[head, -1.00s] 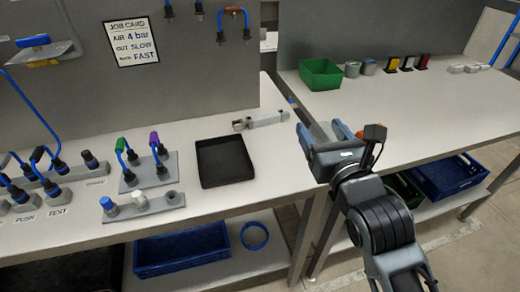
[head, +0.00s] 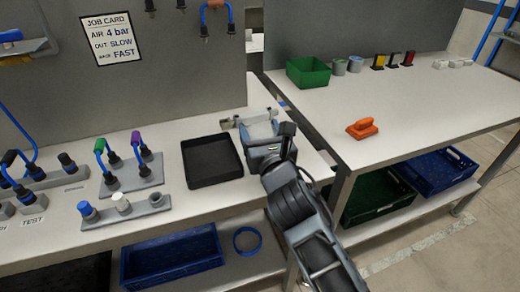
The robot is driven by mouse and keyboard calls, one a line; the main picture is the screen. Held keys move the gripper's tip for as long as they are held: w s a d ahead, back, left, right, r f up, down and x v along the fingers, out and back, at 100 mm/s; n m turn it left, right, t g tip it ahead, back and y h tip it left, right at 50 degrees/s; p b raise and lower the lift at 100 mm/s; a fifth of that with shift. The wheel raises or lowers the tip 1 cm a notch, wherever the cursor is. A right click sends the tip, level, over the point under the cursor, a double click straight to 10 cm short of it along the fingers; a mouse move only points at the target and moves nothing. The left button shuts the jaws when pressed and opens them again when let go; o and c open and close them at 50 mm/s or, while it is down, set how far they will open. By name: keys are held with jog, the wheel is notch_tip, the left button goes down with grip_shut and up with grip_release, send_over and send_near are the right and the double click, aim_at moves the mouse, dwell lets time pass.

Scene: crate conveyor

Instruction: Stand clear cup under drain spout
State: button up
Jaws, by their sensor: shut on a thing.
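My gripper (head: 262,140) is over the right end of the left bench, just right of the black tray. It is shut on a pale thing, which I take to be the clear cup (head: 262,131); the jaws hide much of it and its tilt is hard to judge. A grey metal fitting (head: 240,122), apparently the drain spout, lies at the bench's back right, just behind my gripper. My gripper partly overlaps it in this view, so I cannot tell whether the cup is under its outlet.
The black tray (head: 212,160) is empty. Hose fittings (head: 122,204) stand on the bench to its left. A grey panel (head: 190,85) rises behind. On the right table (head: 420,100) are an orange tool (head: 362,128) and a green bin (head: 308,72). A gap separates the two tables.

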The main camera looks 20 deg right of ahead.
jog(key=shift+f+b, duration=0.75)
jog(key=shift+f, duration=1.25)
jog(key=shift+f, duration=0.2)
jog(key=o, duration=1)
jog(key=shift+r, duration=0.2)
jog(key=s, duration=0.8)
jog(key=s+a, duration=0.1)
jog(key=s, duration=0.3)
jog(key=shift+p, duration=0.4)
